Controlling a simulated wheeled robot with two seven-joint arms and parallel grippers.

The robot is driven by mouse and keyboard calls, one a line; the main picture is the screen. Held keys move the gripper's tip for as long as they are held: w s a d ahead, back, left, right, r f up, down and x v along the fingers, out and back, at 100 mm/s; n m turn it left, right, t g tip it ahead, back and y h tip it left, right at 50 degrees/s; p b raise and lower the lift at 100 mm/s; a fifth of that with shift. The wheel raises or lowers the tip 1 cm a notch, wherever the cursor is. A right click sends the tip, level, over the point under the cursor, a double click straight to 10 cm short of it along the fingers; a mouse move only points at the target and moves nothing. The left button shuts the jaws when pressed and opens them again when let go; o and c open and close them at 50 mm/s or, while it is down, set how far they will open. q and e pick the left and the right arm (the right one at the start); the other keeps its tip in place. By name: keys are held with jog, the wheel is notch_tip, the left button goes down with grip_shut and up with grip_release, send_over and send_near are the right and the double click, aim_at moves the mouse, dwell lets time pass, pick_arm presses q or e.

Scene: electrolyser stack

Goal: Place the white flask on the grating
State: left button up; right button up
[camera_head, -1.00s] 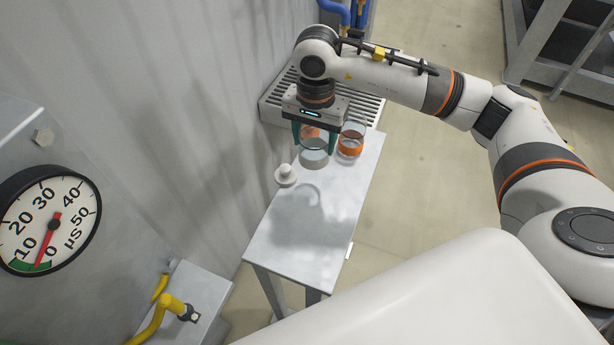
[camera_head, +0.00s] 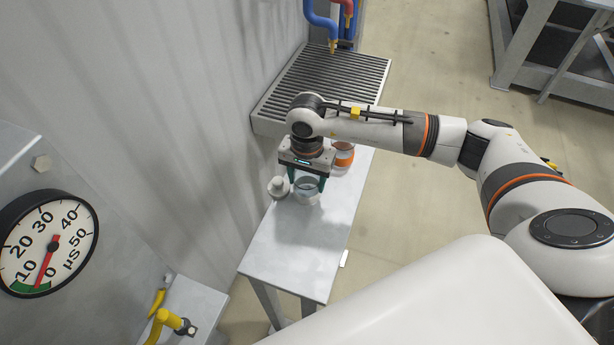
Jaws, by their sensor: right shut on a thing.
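A clear glass flask with a pale whitish band (camera_head: 307,192) is between the green fingers of my right gripper (camera_head: 307,183), which is shut on it. The flask is upright, at or just above the grey table; I cannot tell whether it touches the top. The grating (camera_head: 325,78), a metal tray with dark slots, is at the far end beyond the table and is empty. My right arm crosses in front of its near edge. My left gripper is not in view.
A glass with orange content (camera_head: 344,155) stands behind the gripper, partly hidden. A small white knobbed piece (camera_head: 278,188) is close left of the flask. The table (camera_head: 300,255) is clear toward me. A corrugated wall (camera_head: 190,110) borders the left. Blue and red pipes hang over the grating's far end.

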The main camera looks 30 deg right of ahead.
jog(key=o, duration=1)
jog(key=shift+f, duration=0.1)
